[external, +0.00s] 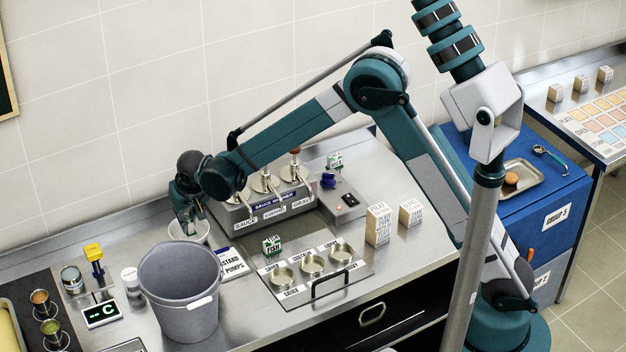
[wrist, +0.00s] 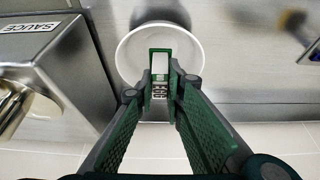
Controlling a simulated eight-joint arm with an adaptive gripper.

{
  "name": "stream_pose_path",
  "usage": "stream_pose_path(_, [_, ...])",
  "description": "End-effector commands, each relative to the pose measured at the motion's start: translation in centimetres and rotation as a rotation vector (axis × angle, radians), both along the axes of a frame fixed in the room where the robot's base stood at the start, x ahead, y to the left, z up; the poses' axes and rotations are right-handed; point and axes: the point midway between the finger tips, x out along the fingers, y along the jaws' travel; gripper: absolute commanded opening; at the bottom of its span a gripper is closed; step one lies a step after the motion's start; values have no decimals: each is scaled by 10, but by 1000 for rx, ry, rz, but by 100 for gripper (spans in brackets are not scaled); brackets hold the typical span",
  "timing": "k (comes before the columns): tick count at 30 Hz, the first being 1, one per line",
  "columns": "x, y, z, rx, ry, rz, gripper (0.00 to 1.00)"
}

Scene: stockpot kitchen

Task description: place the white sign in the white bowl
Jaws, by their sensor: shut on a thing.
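My gripper (external: 188,226) is low over the white bowl (external: 204,238) on the steel counter. In the wrist view, the gripper (wrist: 165,92) is shut on a small white sign (wrist: 160,91) with dark lettering and a green frame. The bowl's round rim (wrist: 125,52) surrounds the fingertips in that view. The fingers hide part of the bowl. Whether the sign touches the bowl's bottom cannot be told. In the external view the held sign is hidden by the gripper and the bowl.
A grey bucket (external: 181,290) stands just in front of the bowl. The sauce warmer (external: 262,208) is close on the right. A mustard pumps card (external: 231,263) and a tuna fish block (external: 271,246) lie nearby. A white shaker (external: 131,282) stands at left.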

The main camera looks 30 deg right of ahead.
Motion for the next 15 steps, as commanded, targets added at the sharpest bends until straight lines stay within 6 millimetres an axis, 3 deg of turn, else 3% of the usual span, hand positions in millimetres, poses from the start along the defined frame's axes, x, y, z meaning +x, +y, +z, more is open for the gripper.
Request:
stream_pose_path(7, [0,0,-3,0,0,0,1])
stream_pose_path(15, [0,0,-28,0,0,0,1])
